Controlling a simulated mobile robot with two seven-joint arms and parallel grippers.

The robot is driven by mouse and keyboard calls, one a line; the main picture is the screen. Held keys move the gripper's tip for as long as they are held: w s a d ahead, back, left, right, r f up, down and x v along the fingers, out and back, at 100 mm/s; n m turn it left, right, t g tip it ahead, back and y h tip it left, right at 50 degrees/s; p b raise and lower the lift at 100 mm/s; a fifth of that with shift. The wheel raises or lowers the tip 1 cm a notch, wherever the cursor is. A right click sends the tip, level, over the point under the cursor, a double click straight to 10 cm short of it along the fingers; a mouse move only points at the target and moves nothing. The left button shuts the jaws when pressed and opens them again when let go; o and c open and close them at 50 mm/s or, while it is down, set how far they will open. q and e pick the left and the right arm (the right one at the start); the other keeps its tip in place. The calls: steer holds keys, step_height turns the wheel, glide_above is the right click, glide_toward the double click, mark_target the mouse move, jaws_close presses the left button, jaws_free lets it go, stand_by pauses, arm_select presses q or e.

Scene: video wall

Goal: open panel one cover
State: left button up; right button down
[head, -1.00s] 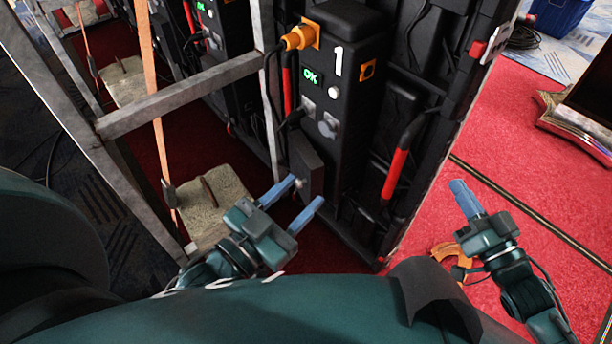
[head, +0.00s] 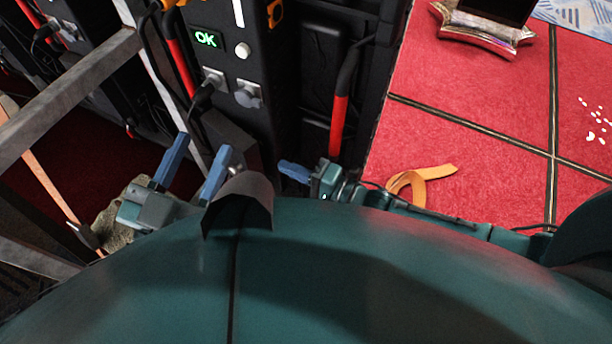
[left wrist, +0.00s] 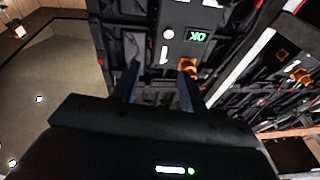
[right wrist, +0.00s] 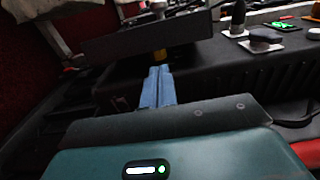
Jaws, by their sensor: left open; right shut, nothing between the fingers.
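Panel one is a black unit (head: 262,110) with a lit green OK display (head: 205,39), a white button and grey sockets on its front. A grey box-like plate (head: 232,145) low on that front looks like its cover. My left gripper (head: 203,141) is open and empty, in front of the unit's lower left. My right gripper (head: 286,168) is shut and empty, just right of the plate. In the right wrist view a dark flat plate (right wrist: 150,40) juts out above the shut fingers (right wrist: 158,80), with a small orange part beneath. Contact cannot be told.
A metal frame (head: 75,95) stands at left. A red-and-black cable (head: 339,125) hangs at the unit's right. My own body hides the lower foreground.

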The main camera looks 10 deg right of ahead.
steer(key=x, duration=0.3)
steer(key=shift+w+a+b, duration=0.2)
steer(key=shift+a+b, duration=0.05)
steer(key=shift+b, duration=0.1)
steer(key=shift+s, duration=0.1)
